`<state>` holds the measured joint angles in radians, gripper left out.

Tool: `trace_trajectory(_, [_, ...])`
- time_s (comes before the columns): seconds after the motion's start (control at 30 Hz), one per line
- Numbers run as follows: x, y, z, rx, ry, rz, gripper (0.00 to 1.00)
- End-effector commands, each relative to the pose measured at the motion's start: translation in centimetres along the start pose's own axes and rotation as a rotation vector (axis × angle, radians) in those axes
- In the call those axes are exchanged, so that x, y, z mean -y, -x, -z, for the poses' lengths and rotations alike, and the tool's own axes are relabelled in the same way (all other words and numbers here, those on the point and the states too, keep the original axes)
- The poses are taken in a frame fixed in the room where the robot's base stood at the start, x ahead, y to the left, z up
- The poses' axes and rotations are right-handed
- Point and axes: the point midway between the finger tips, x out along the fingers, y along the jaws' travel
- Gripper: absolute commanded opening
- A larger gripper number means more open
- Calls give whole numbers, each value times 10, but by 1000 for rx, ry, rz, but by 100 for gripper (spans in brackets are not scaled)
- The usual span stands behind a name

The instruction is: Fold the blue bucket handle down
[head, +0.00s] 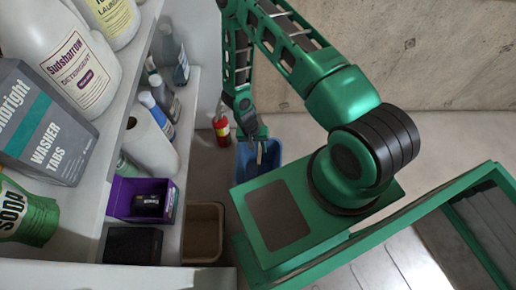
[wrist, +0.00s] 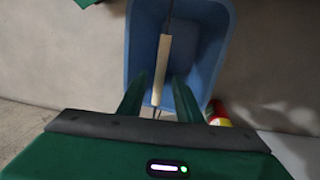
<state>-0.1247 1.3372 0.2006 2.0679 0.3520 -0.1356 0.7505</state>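The blue bucket (head: 244,160) stands on the floor below my arm, partly hidden by it in the head view. In the wrist view the bucket (wrist: 208,40) fills the top middle. Its handle has a pale grip on thin wire and spans the bucket's opening; the grip (wrist: 163,62) runs nearly up and down the picture. The handle appears raised over the opening. My gripper (wrist: 159,80) is open, with one green finger on each side of the grip's lower part. Gaps show between the grip and both fingers. In the head view my gripper (head: 252,132) is over the bucket.
White shelves (head: 188,118) with bottles and boxes line the left side. A brown bin (head: 204,232) is at the shelf's foot. A concrete wall (head: 430,60) rises behind; bare floor lies right.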

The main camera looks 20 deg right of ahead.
Motion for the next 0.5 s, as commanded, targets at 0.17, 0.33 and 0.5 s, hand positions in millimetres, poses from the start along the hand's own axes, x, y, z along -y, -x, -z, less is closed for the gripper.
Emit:
trace_trajectory(0.17, [0,-8,0,1,0,0,32])
trace_trajectory(0.33, [0,-8,0,0,0,0,32])
trace_trajectory(0.5, [0,-8,0,0,0,0,10])
